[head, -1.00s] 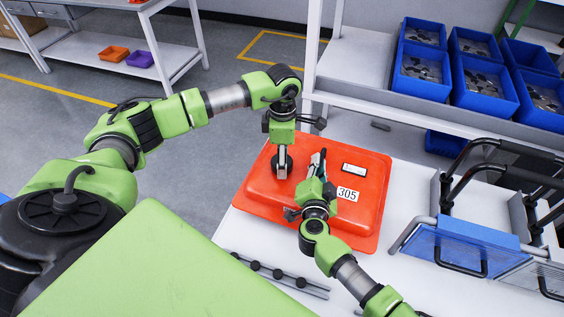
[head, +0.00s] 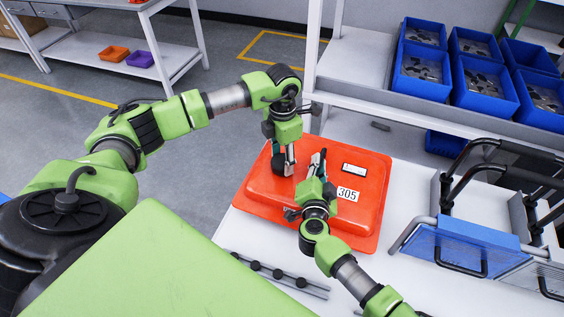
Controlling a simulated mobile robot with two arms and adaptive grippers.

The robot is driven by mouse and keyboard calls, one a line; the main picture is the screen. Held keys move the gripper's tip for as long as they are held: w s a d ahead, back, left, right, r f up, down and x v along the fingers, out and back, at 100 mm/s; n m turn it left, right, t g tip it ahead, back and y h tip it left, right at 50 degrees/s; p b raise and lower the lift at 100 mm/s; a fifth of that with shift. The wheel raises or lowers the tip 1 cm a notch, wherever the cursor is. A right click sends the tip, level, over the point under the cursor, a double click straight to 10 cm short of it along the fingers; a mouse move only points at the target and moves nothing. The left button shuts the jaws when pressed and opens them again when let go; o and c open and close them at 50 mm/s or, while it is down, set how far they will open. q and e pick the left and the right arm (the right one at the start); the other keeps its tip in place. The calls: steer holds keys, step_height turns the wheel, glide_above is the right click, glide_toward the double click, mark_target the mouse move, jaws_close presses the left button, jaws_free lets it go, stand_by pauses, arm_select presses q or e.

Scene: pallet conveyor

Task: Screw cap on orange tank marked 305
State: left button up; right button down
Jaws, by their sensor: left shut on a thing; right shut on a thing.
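The orange tank (head: 352,224) marked 305 lies flat on the white table, its label (head: 348,194) facing up. My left gripper (head: 286,164) points down over the tank's far left part and is shut on a dark cap (head: 279,163) at the tank's top. I cannot tell how far the cap is seated on the neck. My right gripper (head: 318,160) is low over the middle of the tank, beside the label, with its fingers pointing away from me. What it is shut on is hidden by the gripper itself.
Blue bins (head: 484,80) with metal parts stand on the shelf at the back right. A blue and grey rack with black handles (head: 462,247) stands right of the tank. A dark-knobbed rail (head: 277,274) lies in front. White table shows between tank and rack.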

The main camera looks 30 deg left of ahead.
arm_select(q)
steer(key=m, duration=0.3)
steer(key=shift+d+m, duration=0.15)
steer(key=shift+m, duration=0.15)
steer(key=m, duration=0.4)
steer(key=shift+s, duration=0.1)
steer(key=m, duration=0.7)
steer(key=shift+f, duration=0.1)
steer(key=o, duration=1.1)
